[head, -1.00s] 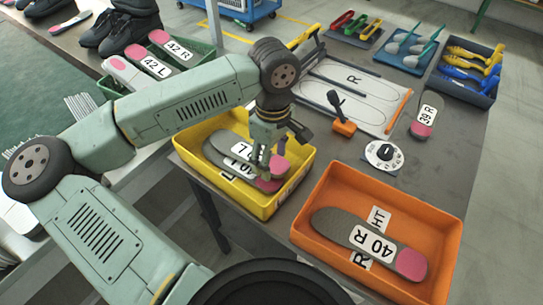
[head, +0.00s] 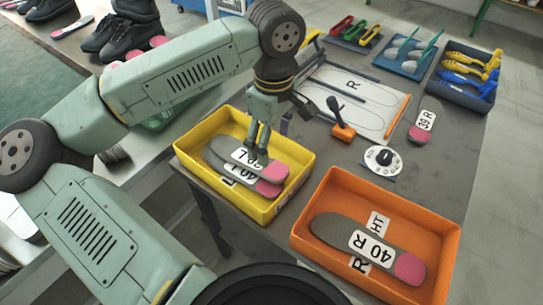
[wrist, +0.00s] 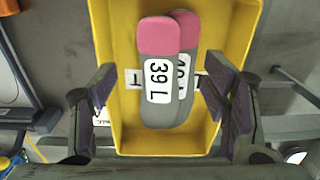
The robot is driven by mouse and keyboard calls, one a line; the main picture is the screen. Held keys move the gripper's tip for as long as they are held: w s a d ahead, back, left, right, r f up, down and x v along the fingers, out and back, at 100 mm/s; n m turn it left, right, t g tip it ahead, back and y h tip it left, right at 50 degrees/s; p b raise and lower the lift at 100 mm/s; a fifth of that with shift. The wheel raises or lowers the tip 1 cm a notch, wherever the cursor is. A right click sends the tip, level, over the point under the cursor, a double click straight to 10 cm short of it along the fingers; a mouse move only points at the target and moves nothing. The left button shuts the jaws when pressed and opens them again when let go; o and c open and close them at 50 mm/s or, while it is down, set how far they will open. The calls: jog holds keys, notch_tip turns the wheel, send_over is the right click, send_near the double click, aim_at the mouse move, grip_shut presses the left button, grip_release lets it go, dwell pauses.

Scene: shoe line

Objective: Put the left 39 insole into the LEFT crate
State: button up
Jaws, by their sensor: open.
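The left 39 insole (wrist: 157,75), grey with a pink heel and a "39 L" label, lies in the yellow crate (head: 190,182). It rests on top of another grey and pink insole (wrist: 188,60), whose label is partly covered. The crate's own lettering is mostly hidden under them, so I take it as the LEFT crate only from what little shows. My gripper (wrist: 166,110) is open, with its two fingers spread on either side of the insoles. In the head view, my gripper (head: 259,150) is above the crate and covers part of the insoles.
An orange crate (head: 452,235) with a 40 R insole (head: 335,228) stands to the right. A 39 R insole (head: 428,115), a round dial (head: 383,158) and an orange-based tool (head: 343,132) lie behind. Blue trays stand at the back right.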

jog(key=shift+r+b, duration=0.3)
jog(key=shift+r, duration=2.45)
jog(key=shift+d, duration=0.15)
